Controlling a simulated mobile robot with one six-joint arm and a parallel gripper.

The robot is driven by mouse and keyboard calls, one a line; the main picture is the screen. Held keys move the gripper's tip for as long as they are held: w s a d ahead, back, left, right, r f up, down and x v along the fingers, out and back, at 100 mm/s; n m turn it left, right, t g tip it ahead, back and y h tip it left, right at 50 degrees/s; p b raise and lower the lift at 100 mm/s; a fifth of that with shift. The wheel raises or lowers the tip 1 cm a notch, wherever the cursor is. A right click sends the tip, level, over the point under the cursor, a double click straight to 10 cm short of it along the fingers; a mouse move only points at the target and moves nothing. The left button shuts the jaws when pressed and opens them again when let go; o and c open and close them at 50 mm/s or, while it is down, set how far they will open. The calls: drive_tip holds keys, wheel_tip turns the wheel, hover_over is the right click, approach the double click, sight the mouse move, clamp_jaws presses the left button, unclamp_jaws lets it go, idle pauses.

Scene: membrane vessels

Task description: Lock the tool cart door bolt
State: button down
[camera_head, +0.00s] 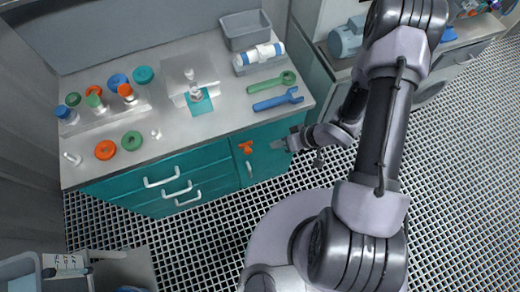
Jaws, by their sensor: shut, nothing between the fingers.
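The tool cart (215,120) is a teal cabinet with a grey top. Its door (266,161) is at the right end of the front and looks closed. An orange bolt (245,147) sits near the door's upper left edge, and a small pale handle (249,169) is below it. Whether the bolt is engaged is too small to tell. My gripper (277,145) is in front of the door, to the right of the orange bolt and apart from it in the picture. It is shut and empty.
Drawers with white handles (161,178) are left of the door. The top holds green and blue wrenches (277,99), a grey bin (245,30), a white cylinder (259,55), and several coloured rings and caps (105,150). Grated floor (190,240) is clear in front. Another bench stands at right.

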sight(247, 149)
drive_tip(key=a+f+b, duration=0.2)
drive_tip(key=a, duration=0.4)
drive_tip(key=shift+f, duration=0.1)
drive_tip(key=shift+a, duration=0.1)
